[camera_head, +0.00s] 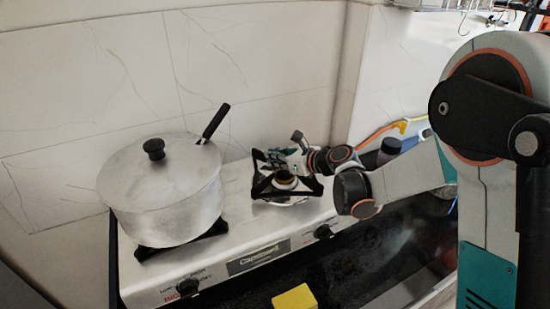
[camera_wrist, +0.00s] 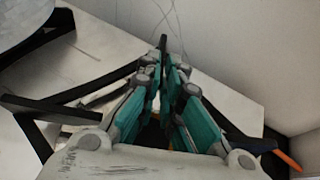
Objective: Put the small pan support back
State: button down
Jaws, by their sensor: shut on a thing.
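The small pan support (camera_head: 265,187) is a black frame with several arms. In the head view it is at the right burner (camera_head: 285,178), with its arms around the burner's centre. I cannot tell whether its feet rest fully on the stove. My gripper (camera_head: 278,158) is at the back of the support and shut on it. In the wrist view the teal fingers (camera_wrist: 172,75) close on a part of the support (camera_wrist: 163,44), with dark arms spreading to both sides. The fingers hide part of the frame.
A lidded grey pot (camera_head: 168,195) stands on the larger support (camera_head: 180,242) at the left burner. The tiled wall is close behind the stove (camera_head: 225,250). A yellow block (camera_head: 294,299) lies in front. A dark bottle (camera_head: 390,147) and a yellow-orange hose (camera_head: 385,130) are at the right.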

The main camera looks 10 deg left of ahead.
jog(key=shift+f, duration=0.3)
jog(key=c, duration=1.8)
grip_release()
jog(key=shift+r+p, duration=0.3)
jog(key=shift+r, duration=0.25)
jog(key=p+v, duration=0.3)
jog(key=v, duration=0.9)
jog(key=shift+r, duration=0.1)
